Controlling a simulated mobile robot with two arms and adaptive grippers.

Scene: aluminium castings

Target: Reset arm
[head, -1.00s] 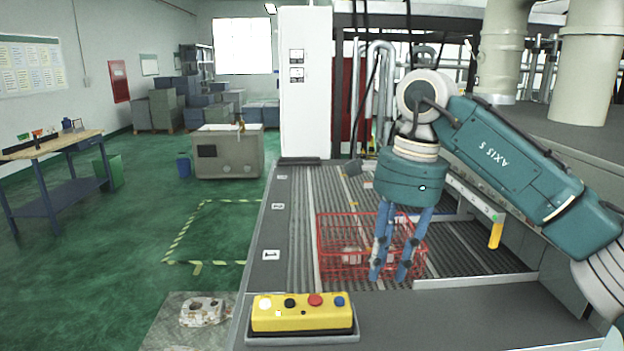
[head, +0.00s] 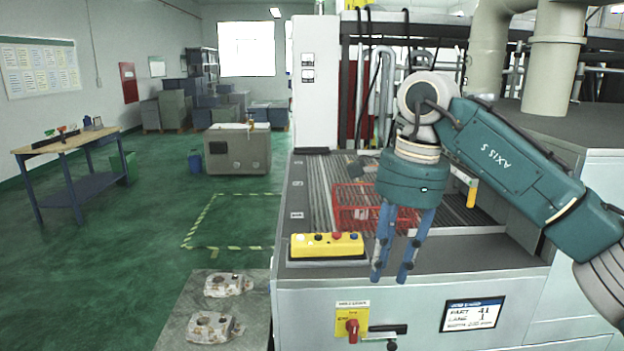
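My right gripper (head: 391,277), with two blue fingers, hangs pointing down at the end of my teal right arm (head: 520,165). Its fingers are apart, with a gap between them and nothing held. In the picture the fingertips overlap the front edge and upper front face of the machine. A red wire basket (head: 350,214) stands on the ribbed conveyor behind the gripper, partly hidden by it; a pale casting shows inside. My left gripper is not in view.
A yellow button box (head: 327,245) sits on the machine's front ledge, left of the gripper. Two castings (head: 228,284) (head: 214,327) lie on a grey surface at lower left. A red switch (head: 352,330) is on the machine front. The green floor at left is largely clear.

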